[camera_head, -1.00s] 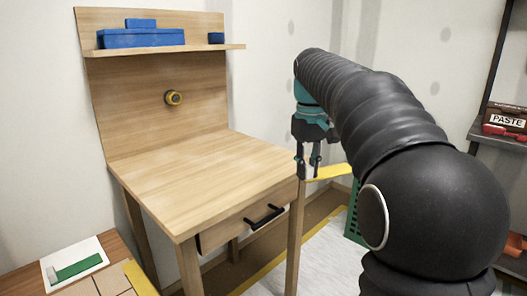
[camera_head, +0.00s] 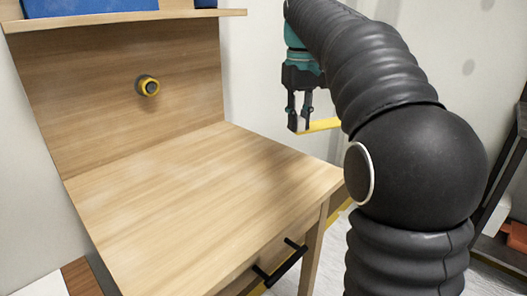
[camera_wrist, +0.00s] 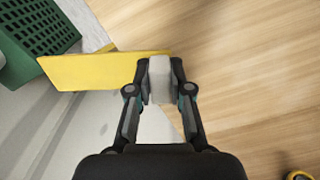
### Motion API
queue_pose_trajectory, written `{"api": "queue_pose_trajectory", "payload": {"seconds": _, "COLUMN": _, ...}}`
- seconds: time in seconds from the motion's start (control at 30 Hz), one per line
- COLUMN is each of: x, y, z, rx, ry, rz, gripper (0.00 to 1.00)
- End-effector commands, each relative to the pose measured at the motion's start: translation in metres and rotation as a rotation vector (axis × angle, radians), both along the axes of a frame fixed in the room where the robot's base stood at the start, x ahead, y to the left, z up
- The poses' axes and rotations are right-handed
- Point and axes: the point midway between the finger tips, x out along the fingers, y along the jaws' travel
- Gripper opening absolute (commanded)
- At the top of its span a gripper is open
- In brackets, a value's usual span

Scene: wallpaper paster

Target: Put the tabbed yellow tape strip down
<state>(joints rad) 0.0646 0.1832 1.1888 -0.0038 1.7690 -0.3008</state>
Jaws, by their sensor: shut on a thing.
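My gripper (camera_head: 298,128) is shut on the pale grey tab (camera_wrist: 160,76) at one end of the yellow tape strip (camera_wrist: 95,70). In the wrist view the strip sticks out to the left from the jaws. The strip (camera_head: 320,125) also shows in the head view, where my arm hides its right end. The gripper is in the air near the far right part of the wooden workbench top (camera_head: 190,190). The wrist view shows bench wood (camera_wrist: 245,70) on the right, below the jaws.
The bench top is bare. A yellow and dark round piece (camera_head: 148,87) is on its back panel, under a shelf with blue boxes (camera_head: 90,6). A black drawer handle (camera_head: 280,262) sticks out in front. A green crate (camera_wrist: 35,40) shows at upper left in the wrist view.

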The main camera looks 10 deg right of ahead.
Motion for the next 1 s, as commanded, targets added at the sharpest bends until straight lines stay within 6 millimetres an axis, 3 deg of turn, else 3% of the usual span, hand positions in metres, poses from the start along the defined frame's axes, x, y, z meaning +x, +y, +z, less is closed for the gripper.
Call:
{"api": "queue_pose_trajectory", "payload": {"seconds": 0.3, "x": 0.024, "y": 0.061, "z": -0.04, "rx": 0.0, "ry": 0.002, "rz": 0.008, "gripper": 0.0}}
{"api": "queue_pose_trajectory", "payload": {"seconds": 0.5, "x": 0.035, "y": 0.087, "z": -0.056, "rx": 0.0, "ry": 0.0, "rz": 0.004, "gripper": 0.0}}
{"api": "queue_pose_trajectory", "payload": {"seconds": 0.67, "x": 0.038, "y": 0.092, "z": -0.063, "rx": 0.0, "ry": 0.0, "rz": -0.001, "gripper": 0.0}}
{"api": "queue_pose_trajectory", "payload": {"seconds": 1.0, "x": 0.037, "y": 0.092, "z": -0.1, "rx": 0.0, "ry": -0.001, "rz": -0.001, "gripper": 0.0}}
